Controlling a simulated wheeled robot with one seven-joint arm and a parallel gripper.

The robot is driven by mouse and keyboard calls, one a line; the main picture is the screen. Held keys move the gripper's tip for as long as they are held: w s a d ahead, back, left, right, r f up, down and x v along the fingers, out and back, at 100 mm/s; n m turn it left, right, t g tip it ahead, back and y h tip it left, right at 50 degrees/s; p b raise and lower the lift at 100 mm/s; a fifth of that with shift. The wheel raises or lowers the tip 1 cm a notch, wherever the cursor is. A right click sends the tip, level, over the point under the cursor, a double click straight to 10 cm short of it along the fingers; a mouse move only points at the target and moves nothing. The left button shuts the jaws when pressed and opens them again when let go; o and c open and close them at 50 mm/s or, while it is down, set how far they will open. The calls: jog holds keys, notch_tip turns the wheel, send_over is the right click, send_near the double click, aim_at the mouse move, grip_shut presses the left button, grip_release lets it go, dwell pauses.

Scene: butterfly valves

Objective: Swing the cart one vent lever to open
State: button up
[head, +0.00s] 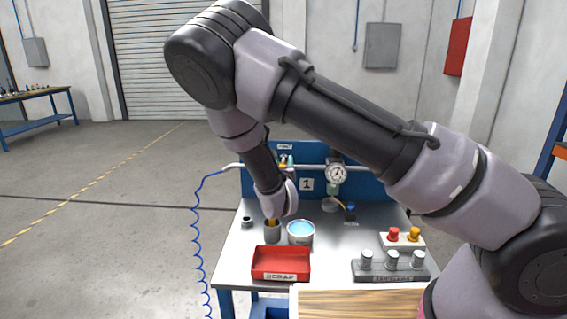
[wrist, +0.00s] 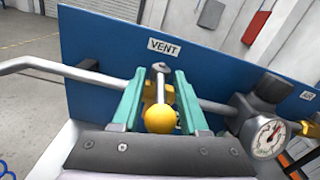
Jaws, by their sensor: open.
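The vent lever (wrist: 161,92) is a short grey rod with a yellow ball knob (wrist: 159,119), under the VENT label (wrist: 165,46) on the blue panel in the wrist view. My gripper (wrist: 160,76) is open, with one teal finger on each side of the rod and knob. The knob lies between the fingers, close to the palm; whether a finger touches the lever I cannot tell. In the head view my gripper (head: 284,162) is at the back panel of cart one (head: 307,184), and my wrist hides most of the lever.
A pressure gauge (wrist: 268,138) and an AIR label (wrist: 307,96) are right of the lever. A grey pipe (wrist: 50,66) runs left. On the cart stand a red scrap tray (head: 281,263), a tin of blue liquid (head: 300,232) and a dark cup (head: 272,232).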

grip_shut()
dwell(1.3)
